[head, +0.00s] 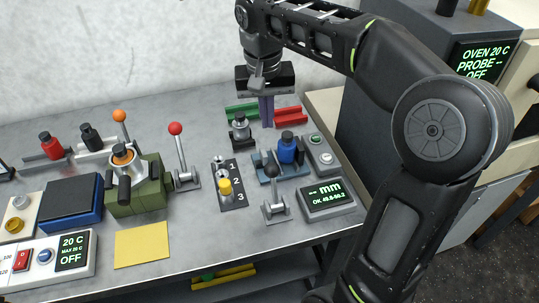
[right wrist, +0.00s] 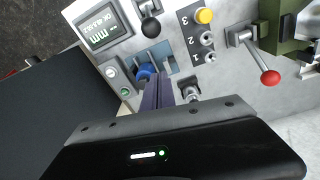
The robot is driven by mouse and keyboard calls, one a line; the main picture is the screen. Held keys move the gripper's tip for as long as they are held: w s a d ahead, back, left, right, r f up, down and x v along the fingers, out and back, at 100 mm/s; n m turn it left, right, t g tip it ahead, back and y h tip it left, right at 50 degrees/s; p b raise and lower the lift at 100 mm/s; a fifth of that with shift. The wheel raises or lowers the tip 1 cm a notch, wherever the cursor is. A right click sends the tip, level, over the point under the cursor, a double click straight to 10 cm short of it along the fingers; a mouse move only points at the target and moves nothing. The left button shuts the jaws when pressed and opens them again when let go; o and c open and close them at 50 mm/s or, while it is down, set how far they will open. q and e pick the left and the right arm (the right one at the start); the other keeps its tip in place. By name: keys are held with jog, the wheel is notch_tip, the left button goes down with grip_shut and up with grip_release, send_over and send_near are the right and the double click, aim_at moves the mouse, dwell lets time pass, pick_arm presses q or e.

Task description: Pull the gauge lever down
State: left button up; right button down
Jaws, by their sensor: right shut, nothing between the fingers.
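The gauge lever (head: 272,186) is a short stick with a black ball on a grey base, standing up in front of the blue part holder. Its black ball also shows at the top of the right wrist view (right wrist: 151,27). The gauge display (head: 327,197) reads "-- mm, OK 49.8-50.2" and sits to the right of the lever. My right gripper (head: 266,122) is shut and empty, pointing down behind the blue part and apart from the lever. Its purple fingers also show in the right wrist view (right wrist: 158,82). My left gripper is out of view.
A blue drum-like part (head: 287,150) stands in its holder between gripper and lever. A numbered plate (head: 231,193) with a yellow-topped piece lies left of the lever. A red-ball lever (head: 176,130) and green press (head: 153,192) stand further left. Red (head: 288,115) and green bins are at the back.

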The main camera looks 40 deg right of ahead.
dwell(0.3)
jog(key=p, duration=0.2)
send_over(274, 186)
jog(key=w+d, duration=0.2)
jog(key=w, duration=0.3)
notch_tip(274, 186, down, 9)
jog(key=shift+d, duration=0.15)
jog(key=shift+s, duration=0.1)
